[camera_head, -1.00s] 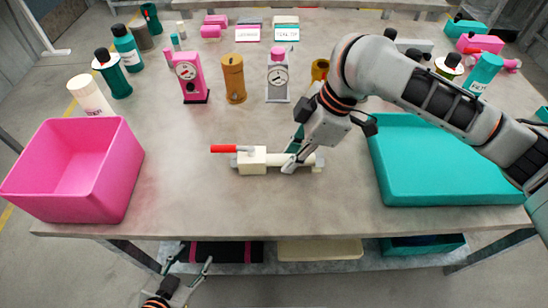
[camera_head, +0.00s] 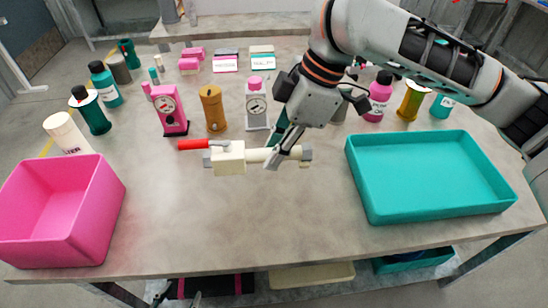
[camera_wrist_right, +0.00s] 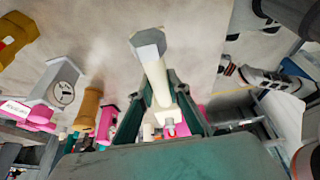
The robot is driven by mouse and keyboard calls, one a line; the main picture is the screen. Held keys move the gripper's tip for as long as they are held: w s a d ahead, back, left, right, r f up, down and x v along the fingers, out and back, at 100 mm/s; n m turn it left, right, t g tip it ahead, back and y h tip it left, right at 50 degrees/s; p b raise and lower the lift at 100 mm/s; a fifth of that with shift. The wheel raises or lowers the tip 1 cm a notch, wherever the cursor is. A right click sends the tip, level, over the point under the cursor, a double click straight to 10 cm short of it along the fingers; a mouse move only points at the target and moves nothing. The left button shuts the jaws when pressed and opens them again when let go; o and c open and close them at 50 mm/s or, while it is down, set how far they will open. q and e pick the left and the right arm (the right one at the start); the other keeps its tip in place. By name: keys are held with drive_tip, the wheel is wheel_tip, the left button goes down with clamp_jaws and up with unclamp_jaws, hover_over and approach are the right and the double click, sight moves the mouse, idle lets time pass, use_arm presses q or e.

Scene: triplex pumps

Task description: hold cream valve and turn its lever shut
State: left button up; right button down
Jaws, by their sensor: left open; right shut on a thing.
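The cream valve (camera_head: 230,158) is held level above the table, with its pipe running left to right. Its red lever (camera_head: 193,144) points left, roughly along the pipe. My right gripper (camera_head: 276,157) is shut on the pipe, right of the square body. In the right wrist view the valve (camera_wrist_right: 156,80) lies between the green fingers (camera_wrist_right: 160,112), its hexagonal end toward the top. The lever is mostly hidden there.
A pink bin (camera_head: 100,212) stands at the left and a teal tray (camera_head: 365,205) at the right. Pink (camera_head: 169,112), brown (camera_head: 213,110) and grey (camera_head: 256,108) devices stand behind the valve. Bottles line the left side. The front middle of the table is clear.

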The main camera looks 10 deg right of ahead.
sight(268, 194)
drive_tip(key=shift+f+b, duration=0.3)
drive_tip(key=shift+f, duration=4.9)
idle(0.8)
drive_tip(key=c, duration=1.8)
unclamp_jaws()
